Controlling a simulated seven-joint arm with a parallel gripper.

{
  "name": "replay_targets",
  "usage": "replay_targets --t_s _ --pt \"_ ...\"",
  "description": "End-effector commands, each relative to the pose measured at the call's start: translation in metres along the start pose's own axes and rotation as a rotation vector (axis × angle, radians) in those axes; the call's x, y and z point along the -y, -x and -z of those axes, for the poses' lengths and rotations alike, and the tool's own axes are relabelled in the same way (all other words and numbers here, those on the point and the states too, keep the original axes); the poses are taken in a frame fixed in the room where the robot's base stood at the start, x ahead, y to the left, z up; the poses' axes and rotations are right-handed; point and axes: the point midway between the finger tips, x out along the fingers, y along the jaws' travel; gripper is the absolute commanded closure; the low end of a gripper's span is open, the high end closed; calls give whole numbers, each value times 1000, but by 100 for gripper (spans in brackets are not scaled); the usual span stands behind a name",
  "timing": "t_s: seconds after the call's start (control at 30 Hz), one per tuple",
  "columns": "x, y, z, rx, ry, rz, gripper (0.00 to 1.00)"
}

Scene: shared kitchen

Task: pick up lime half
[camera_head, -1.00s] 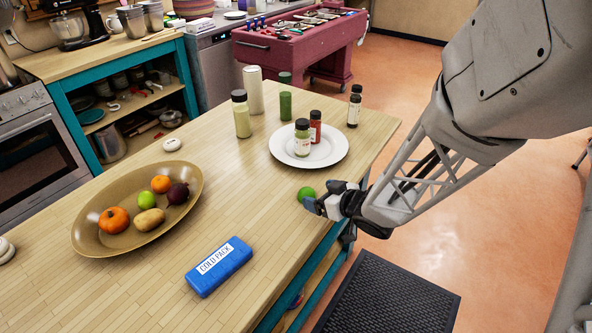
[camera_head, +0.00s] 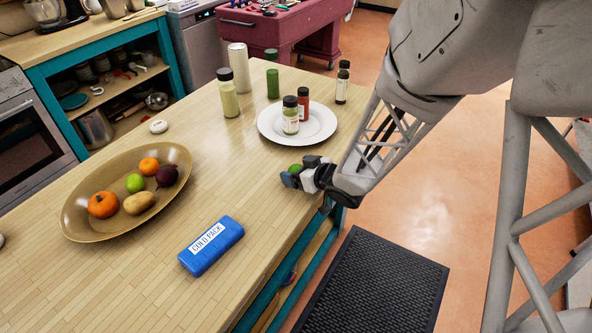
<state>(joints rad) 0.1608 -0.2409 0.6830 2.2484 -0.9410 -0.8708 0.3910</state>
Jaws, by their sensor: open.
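The lime half (camera_head: 295,169) is a small green round thing on the wooden counter, near its right edge and just below the white plate. My gripper (camera_head: 290,175) is at the lime half, reaching in from the right. Its fingers are open and lie beside the lime half, partly covering it. I cannot tell whether they touch it.
A blue cold pack (camera_head: 211,246) lies to the front left. A bowl (camera_head: 82,228) of produce is at left. The counter between is clear.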

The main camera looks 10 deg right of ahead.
Motion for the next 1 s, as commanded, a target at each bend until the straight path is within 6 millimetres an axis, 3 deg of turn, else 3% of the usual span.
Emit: replay_targets --t_s 0.47,0.8,1.0 --pt "0 0 0 0 0 0 16" --pt "0 0 0 0 0 0 66" --pt "0 0 0 -1 0 0 69"
